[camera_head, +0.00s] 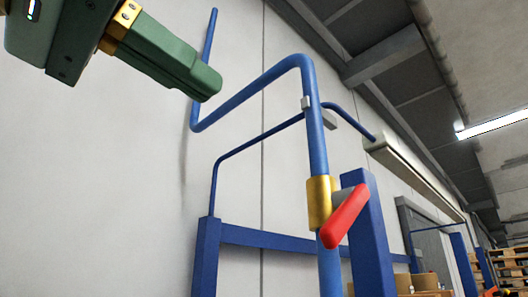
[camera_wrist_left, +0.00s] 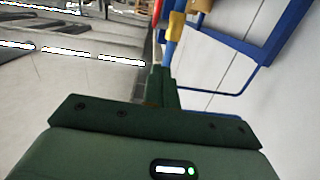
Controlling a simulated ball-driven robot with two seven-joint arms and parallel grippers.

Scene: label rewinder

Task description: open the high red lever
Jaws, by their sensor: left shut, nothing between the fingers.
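The red lever (camera_head: 344,216) shows in the head view right of centre, tilted, its lower end to the left. It joins a brass-coloured valve body (camera_head: 319,203) on a blue vertical pipe (camera_head: 317,140). My left gripper (camera_head: 212,84) is green and shut on nothing, at the upper left, above and left of the lever and well apart from it. In the left wrist view my left gripper (camera_wrist_left: 160,75) points toward the brass-coloured body (camera_wrist_left: 175,26), which is near the top. Only a thin red strip shows beside it there. My right gripper is in neither view.
A blue post (camera_head: 367,235) stands close behind the lever on the right. The blue pipe bends left at the top and runs along the pale wall (camera_head: 90,200). A blue frame rail (camera_head: 270,239) crosses lower down. Wooden pallets (camera_head: 508,262) stand far right.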

